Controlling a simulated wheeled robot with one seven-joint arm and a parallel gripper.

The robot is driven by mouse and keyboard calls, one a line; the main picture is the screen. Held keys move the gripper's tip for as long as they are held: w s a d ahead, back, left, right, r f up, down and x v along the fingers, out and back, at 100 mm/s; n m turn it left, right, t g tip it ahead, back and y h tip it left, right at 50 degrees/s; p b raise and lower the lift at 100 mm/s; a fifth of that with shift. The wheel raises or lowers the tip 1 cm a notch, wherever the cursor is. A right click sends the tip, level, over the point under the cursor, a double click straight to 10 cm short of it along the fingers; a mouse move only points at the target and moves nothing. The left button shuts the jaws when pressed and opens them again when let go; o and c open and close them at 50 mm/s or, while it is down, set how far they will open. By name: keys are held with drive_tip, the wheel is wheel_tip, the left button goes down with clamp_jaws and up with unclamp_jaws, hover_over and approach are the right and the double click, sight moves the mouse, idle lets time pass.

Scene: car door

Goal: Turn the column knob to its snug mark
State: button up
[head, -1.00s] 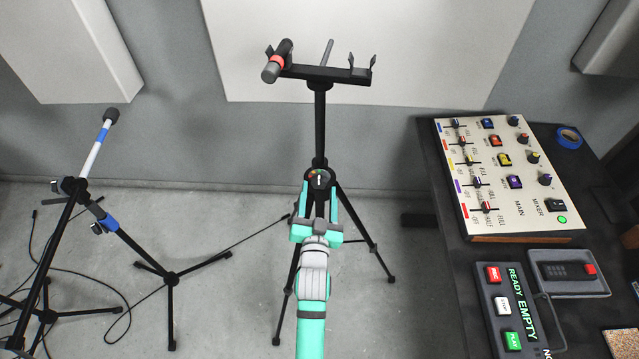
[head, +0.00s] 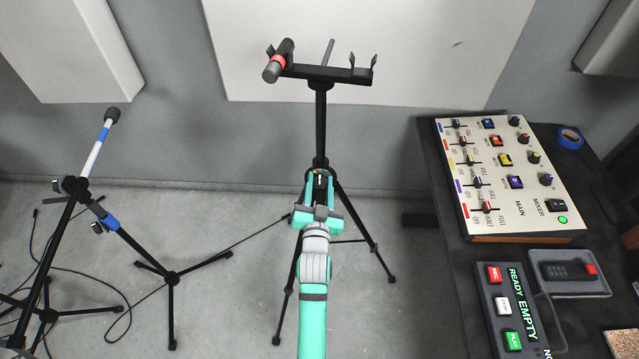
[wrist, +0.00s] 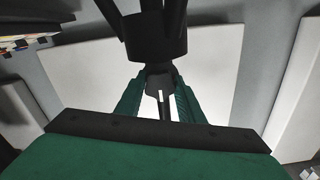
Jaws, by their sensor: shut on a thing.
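The black column knob sits on the column (head: 320,120) of a tripod stand, and in the head view my gripper (head: 319,177) hides most of it. In the wrist view the dark knob (wrist: 160,80) lies between the green fingertips of my gripper (wrist: 159,88), with a white line below it. The fingers are shut on the knob. The coloured dial around the knob, with its snug mark, is covered and cannot be read.
The stand's top bar (head: 345,75) carries a dark microphone with a red band (head: 275,66). A microphone stand (head: 172,290) is at left, with cables on the floor. At right a table holds a mixer (head: 510,210), a button panel (head: 505,308) and blue tape (head: 569,137).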

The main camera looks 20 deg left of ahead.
drive_tip(key=n, duration=0.4)
drive_tip(key=shift+r+n, duration=0.1)
drive_tip(key=shift+n, duration=0.3)
drive_tip(key=o, duration=1.1)
drive_tip(key=shift+v, duration=5.4)
drive_tip(key=shift+w, duration=0.1)
